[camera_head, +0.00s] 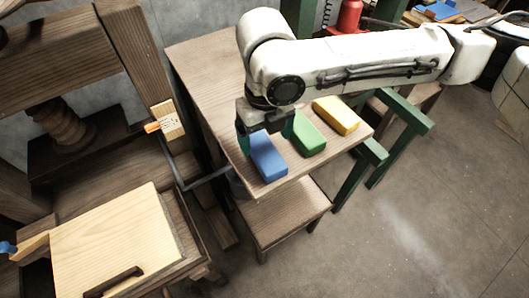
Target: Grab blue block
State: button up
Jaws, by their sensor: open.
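The blue block (268,158) lies on the wooden table near its front edge. My gripper (262,136) hangs from the white arm and points down at the far end of the blue block. Its jaws are open. One finger shows on the left of the block and one on the right, between the blue and the green block. The fingertips are partly hidden, so I cannot tell whether they touch the block.
A green block (308,133) lies just right of the blue one, and a yellow block (336,115) farther right. A red bottle (349,17) stands behind my arm. A wooden press with a pale board (115,240) stands at the left. Green trestle legs (385,150) stand at the right.

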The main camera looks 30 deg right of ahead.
aim_at(265, 151)
jog(key=shift+f+p, duration=0.3)
jog(key=shift+f, duration=2.55)
jog(key=c, duration=1.1)
jog(key=shift+r, duration=0.1)
